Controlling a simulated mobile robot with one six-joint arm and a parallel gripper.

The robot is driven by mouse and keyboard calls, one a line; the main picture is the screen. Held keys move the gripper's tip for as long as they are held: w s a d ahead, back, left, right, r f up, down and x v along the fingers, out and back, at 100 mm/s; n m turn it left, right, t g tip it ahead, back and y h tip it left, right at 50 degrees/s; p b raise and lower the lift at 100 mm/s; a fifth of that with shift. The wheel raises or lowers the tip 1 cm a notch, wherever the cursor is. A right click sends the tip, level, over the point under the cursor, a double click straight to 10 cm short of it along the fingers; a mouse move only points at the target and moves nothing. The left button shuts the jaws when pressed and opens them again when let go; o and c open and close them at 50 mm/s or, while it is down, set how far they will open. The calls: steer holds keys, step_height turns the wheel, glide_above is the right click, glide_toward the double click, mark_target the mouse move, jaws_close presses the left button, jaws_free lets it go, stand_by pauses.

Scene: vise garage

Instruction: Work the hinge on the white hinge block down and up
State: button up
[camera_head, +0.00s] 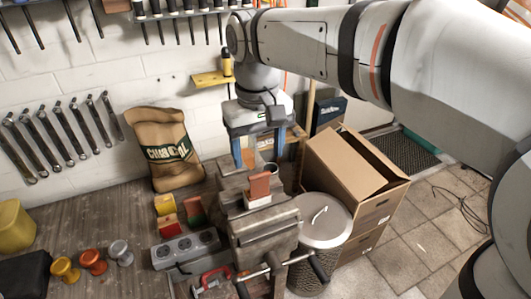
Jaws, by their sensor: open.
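The white hinge block (257,202) sits at the top of the grey vise (262,225), near the middle of the view. Its orange-brown hinge leaf (260,186) stands up from it, tilted slightly. Only a thin part of the white block shows. My gripper (258,150) is above and behind the leaf, pointing down, with its two blue-sided fingers spread apart. It is open, and nothing shows held between the fingers. I cannot tell the exact gap between the fingertips and the leaf.
A cup (272,168) stands behind the leaf. Yellow, red and green blocks (167,222) and a power strip (186,249) lie left of the vise. A charcoal sack (165,150) leans on the wall. A lidded bin (322,225) and cardboard box (350,165) stand right.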

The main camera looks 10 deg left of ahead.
mark_target(259, 174)
step_height(259, 174, down, 7)
steer(key=shift+f+p, duration=0.2)
steer(key=shift+p, duration=0.1)
steer(key=c, duration=1.4)
steer(key=shift+s+b, duration=0.1)
steer(key=shift+b, duration=0.2)
